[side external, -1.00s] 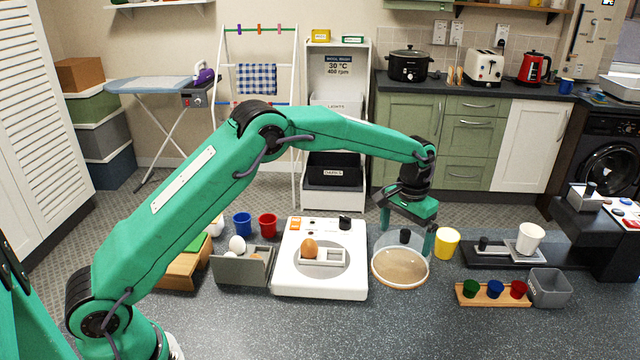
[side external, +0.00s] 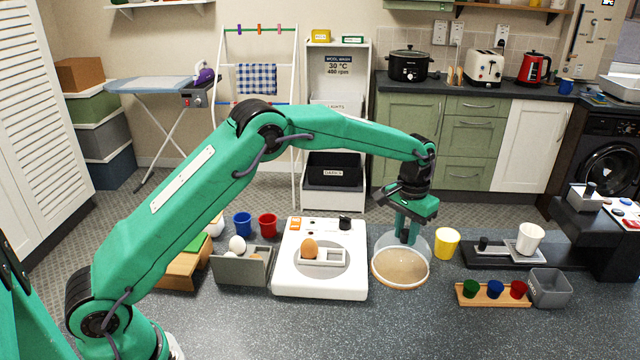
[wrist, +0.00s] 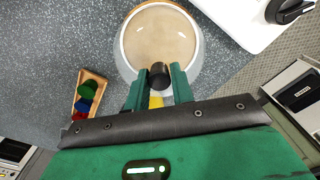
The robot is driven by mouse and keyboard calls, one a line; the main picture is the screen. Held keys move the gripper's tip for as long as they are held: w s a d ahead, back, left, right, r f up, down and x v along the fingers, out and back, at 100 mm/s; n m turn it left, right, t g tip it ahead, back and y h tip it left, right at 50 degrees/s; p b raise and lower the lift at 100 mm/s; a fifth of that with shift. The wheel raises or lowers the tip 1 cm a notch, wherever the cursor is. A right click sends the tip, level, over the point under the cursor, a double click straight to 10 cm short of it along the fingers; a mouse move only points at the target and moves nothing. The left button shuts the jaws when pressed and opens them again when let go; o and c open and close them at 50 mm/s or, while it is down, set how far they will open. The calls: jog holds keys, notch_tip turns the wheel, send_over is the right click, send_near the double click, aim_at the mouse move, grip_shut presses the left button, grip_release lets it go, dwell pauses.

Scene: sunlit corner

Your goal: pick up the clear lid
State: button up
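The clear lid (side external: 383,246) is a see-through dome with a black knob on top. It stands at a round dish (side external: 400,268) with a tan inside and a pale rim, right of the white appliance; I cannot tell whether it touches the dish. My gripper (side external: 406,238) points down over the lid, its fingers close together at the knob. In the wrist view, my gripper (wrist: 159,82) has the black knob (wrist: 158,72) between its two fingertips, which touch it on both sides. The lower part of the knob is hidden.
A yellow cup (side external: 447,243) stands close right of the lid. The white appliance (side external: 320,283) with a brown egg is close left. A wooden rack (side external: 492,302) of coloured cups and a grey bin (side external: 549,287) are front right. The front middle counter is clear.

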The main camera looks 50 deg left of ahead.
jog(key=shift+s+f, duration=0.25)
jog(key=shift+f, duration=0.25)
grip_shut()
jog(key=shift+r, duration=0.15)
jog(key=shift+r, duration=0.55)
notch_tip(320, 180, up, 3)
jog(key=shift+d+r, duration=0.15)
jog(key=s+d+r, duration=0.6)
jog(key=s+d, duration=0.1)
jog(key=d, duration=0.1)
jog(key=shift+s+d+r, duration=0.2)
jog(key=shift+d+r, duration=0.1)
jog(key=shift+r, duration=0.1)
